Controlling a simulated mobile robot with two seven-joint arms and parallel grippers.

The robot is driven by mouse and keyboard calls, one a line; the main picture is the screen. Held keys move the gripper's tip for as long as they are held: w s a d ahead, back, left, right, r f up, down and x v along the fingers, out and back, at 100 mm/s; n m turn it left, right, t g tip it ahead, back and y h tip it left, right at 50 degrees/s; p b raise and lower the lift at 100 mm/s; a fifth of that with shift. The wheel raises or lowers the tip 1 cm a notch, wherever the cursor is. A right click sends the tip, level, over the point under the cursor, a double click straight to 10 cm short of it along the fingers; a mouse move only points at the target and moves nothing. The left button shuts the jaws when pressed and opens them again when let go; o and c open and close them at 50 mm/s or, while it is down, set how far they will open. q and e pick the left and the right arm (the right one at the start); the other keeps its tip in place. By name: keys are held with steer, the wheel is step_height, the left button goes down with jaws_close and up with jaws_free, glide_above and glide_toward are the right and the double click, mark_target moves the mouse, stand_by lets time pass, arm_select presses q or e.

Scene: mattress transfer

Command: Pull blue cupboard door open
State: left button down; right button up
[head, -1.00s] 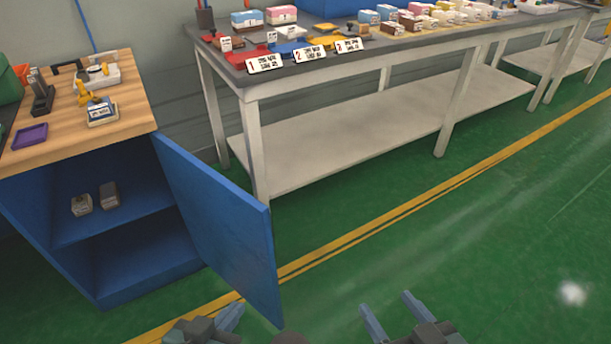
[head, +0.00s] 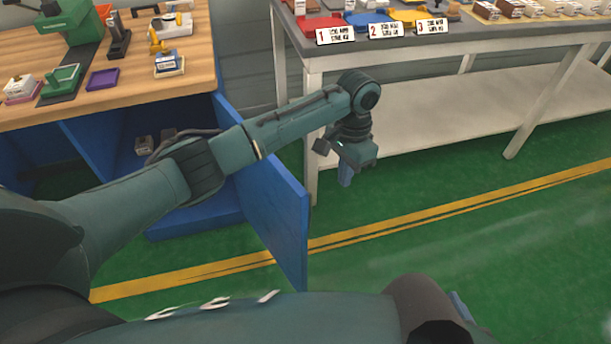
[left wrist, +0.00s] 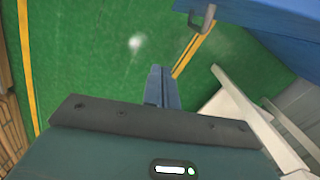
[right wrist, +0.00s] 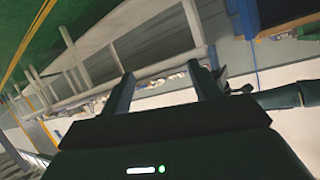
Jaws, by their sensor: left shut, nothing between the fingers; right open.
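The blue cupboard door (head: 278,215) stands ajar, swung out from the blue cupboard (head: 95,150) under the wooden worktop. My left arm reaches across in front of the cupboard and hides part of it and the door. My left gripper (head: 346,178) is shut and empty, beyond the door's free edge on the right. In the left wrist view, its fingers (left wrist: 160,88) are together, apart from the grey handle (left wrist: 203,18) on the blue door panel (left wrist: 265,25). My right gripper (right wrist: 160,86) is open and empty, pointing away from the door.
A grey table (head: 312,130) with numbered trays stands right of the door, close to my left gripper. The wooden worktop (head: 115,103) carries tools and small items. Small items (head: 143,145) sit on the cupboard shelf. Green floor (head: 480,245) is clear at the right.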

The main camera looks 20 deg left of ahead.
arm_select(q)
steer(key=w+a+r+y, duration=0.2)
steer(key=a+r, duration=0.2)
steer(key=r, duration=0.3)
steer(key=shift+n+g, duration=0.3)
steer(key=shift+g, duration=0.1)
steer(key=s+a+f, duration=0.1)
steer(key=f, duration=0.2)
steer(key=s+a+f, duration=0.1)
steer(key=f, duration=0.2)
steer(key=s+a+f, duration=0.1)
steer(key=f, duration=0.2)
steer(key=shift+s+a+f, duration=0.2)
steer(key=shift+s, duration=0.2)
steer(key=shift+s+a, duration=0.35)
steer(key=shift+s, duration=0.15)
arm_select(e)
steer(key=shift+f, duration=0.2)
steer(key=shift+a+r, duration=0.1)
